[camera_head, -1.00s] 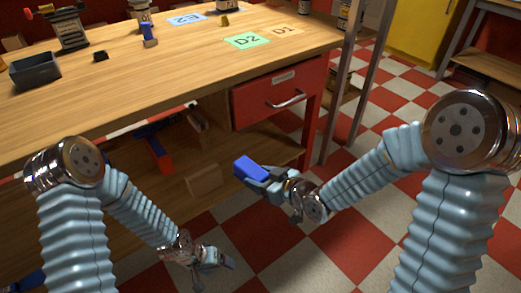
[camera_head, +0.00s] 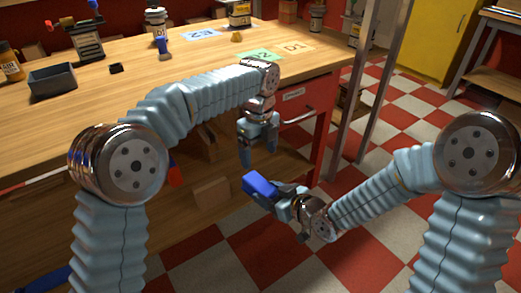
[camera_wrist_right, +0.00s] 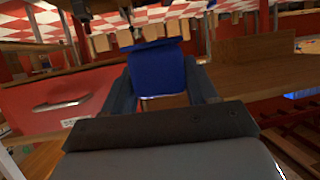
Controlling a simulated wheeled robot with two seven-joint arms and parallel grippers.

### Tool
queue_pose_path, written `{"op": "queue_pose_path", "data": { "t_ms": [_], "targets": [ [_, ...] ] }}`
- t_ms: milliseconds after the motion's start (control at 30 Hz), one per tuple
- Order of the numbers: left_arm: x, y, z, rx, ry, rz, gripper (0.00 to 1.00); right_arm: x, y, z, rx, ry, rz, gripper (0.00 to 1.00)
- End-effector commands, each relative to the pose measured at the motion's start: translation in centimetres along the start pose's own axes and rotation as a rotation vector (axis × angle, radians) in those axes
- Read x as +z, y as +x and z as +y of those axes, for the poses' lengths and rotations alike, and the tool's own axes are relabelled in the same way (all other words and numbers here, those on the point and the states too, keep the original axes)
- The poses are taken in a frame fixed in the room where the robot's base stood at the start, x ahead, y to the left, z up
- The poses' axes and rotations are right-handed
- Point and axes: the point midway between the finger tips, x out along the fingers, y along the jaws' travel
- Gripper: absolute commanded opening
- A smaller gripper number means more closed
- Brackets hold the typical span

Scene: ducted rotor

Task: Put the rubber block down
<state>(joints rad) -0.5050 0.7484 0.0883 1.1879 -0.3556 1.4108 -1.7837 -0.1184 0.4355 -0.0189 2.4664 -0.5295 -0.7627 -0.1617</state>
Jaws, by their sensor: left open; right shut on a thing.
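The rubber block, taken to be the blue block (camera_head: 260,186), is held in front of the workbench, below the height of its top. My right gripper (camera_head: 275,194) is shut on it. In the right wrist view the blue block (camera_wrist_right: 157,76) sits between the two dark fingers. My left gripper (camera_head: 259,152) points down, open and empty, in front of the bench's red drawer, above and close to the blue block. It does not visibly touch the block.
The wooden workbench (camera_head: 120,105) carries a green D2 mat (camera_head: 260,56), a D1 mat (camera_head: 295,47), a blue E2 mat (camera_head: 200,35), a grey bin (camera_head: 52,80) and a small black block (camera_head: 116,68). A red drawer with a handle (camera_head: 298,117) is under its right end. Checkered floor lies to the right.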

Motion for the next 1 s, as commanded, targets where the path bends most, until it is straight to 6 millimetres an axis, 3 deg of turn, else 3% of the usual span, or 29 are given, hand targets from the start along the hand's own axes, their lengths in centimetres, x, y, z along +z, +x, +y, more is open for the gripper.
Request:
{"op": "queue_pose_path", "data": {
  "t_ms": [167,500,700,1000],
  "targets": [
    [-0.7,0.5,0.0,0.012,0.062,0.0,0.83,0.0,0.0,0.0,0.0,0.0,0.001,0.28],
    [-0.7,7.2,0.1,0.013,0.06,0.001,0.83,0.0,0.0,0.0,0.0,0.0,0.001,0.28],
    [-0.6,10.2,0.1,0.011,0.058,0.0,0.83,0.0,0.0,0.0,0.0,0.0,0.001,0.29],
    [-0.6,11.5,0.1,0.009,0.058,-0.001,0.83,-0.1,0.0,0.0,0.0,-0.001,0.002,0.28]
  ]
}}
